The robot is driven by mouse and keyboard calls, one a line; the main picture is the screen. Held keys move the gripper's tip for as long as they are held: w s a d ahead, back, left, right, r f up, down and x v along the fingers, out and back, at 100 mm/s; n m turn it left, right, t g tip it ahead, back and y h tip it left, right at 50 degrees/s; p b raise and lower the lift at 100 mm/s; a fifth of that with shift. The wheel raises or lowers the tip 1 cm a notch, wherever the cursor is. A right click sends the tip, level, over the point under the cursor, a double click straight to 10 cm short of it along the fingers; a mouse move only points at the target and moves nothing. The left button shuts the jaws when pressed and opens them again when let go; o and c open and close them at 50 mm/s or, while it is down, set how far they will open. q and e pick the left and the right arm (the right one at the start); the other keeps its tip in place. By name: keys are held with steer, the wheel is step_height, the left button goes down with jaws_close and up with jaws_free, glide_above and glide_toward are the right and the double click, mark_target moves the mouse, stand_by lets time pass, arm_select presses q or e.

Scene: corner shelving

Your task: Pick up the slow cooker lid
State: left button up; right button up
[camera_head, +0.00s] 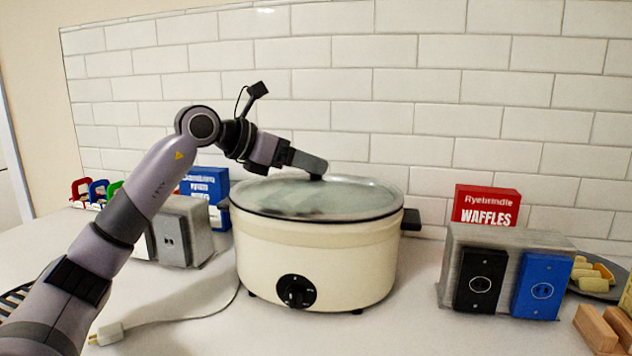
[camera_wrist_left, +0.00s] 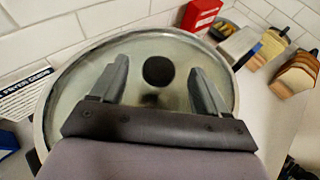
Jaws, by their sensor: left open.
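The slow cooker (camera_head: 320,252) is a cream oval pot with a black dial, standing on the counter. Its glass lid (camera_head: 345,200) with a dark rim sits on top; it also fills much of the left wrist view (camera_wrist_left: 70,100). The lid's black knob (camera_wrist_left: 158,71) shows between and slightly beyond the fingers in the wrist view. My left gripper (camera_head: 312,164) is open just above the lid, around or near the knob, and holds nothing. It also shows in the wrist view (camera_wrist_left: 160,78). The knob is mostly hidden by the gripper in the head view. My right gripper is not in view.
A tiled wall stands close behind the cooker. A red waffle box (camera_head: 486,205) and a grey block with black and blue outlet plates (camera_head: 500,240) stand right. A blue box (camera_head: 205,186) and another grey block (camera_head: 195,222) stand left. A cord (camera_head: 200,318) lies in front.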

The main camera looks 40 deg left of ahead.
mark_target(304, 180)
arm_select(q)
steer(key=shift+w+d+f, duration=0.1)
steer(key=shift+w+f, duration=0.1)
steer(key=shift+w, duration=0.2)
jaws_close()
steer(key=shift+r, duration=0.1)
steer(key=shift+r, duration=0.1)
steer(key=shift+r+p, duration=0.3)
steer(key=shift+r, duration=0.2)
step_height(304, 180, up, 19)
steer(key=p, duration=0.7)
steer(key=shift+f, duration=0.15)
